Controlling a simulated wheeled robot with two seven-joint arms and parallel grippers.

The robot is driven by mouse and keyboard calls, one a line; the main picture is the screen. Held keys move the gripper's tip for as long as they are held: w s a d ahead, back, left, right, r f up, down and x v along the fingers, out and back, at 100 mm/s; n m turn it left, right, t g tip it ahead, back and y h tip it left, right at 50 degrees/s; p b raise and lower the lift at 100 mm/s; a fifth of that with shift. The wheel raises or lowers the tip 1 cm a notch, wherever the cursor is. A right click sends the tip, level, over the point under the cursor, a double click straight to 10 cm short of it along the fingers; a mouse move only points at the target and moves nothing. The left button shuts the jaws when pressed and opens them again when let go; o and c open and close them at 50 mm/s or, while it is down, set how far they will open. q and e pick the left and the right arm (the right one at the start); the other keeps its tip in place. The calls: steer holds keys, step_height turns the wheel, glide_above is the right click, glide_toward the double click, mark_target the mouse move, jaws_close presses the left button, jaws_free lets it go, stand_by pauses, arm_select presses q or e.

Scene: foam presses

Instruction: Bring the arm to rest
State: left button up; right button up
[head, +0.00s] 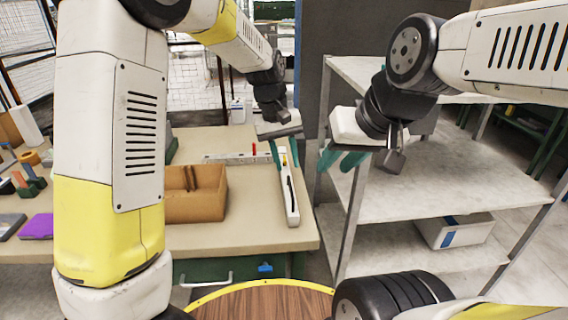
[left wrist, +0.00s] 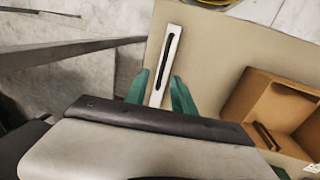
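My left gripper (head: 285,156) hangs over the right end of the beige worktable, with its green fingers apart and nothing seen held between them. In the left wrist view the two green fingers (left wrist: 160,92) are spread, with a long white bar with a dark slot (left wrist: 172,52) seen between and beyond them. The bar (head: 291,200) lies on the table near its right edge. My right gripper (head: 340,159) is in front of the grey shelf unit, its green fingers apart and empty.
An open brown box (head: 196,207) stands on the worktable (head: 240,238); it also shows in the left wrist view (left wrist: 238,102). A purple block (head: 38,226) and small parts lie at left. The shelf unit (head: 415,185) stands right, with a white bin (head: 455,232) low down.

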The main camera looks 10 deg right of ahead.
arm_select(q)
steer(key=shift+a+r, duration=0.1)
steer(key=shift+r, duration=0.4)
steer(key=s+a+r+t, duration=0.2)
steer(key=s+a+r, duration=0.4)
steer(key=a, duration=0.2)
steer(key=s+a+r+t, duration=0.2)
steer(key=s+a+r, duration=0.3)
steer(key=s+a, duration=0.3)
steer(key=s+a+t, duration=0.2)
steer(key=s+a, duration=0.3)
steer(key=s, duration=0.1)
steer(key=shift+f+m, duration=0.2)
steer(key=shift+m, duration=0.1)
steer(key=shift+s, duration=0.1)
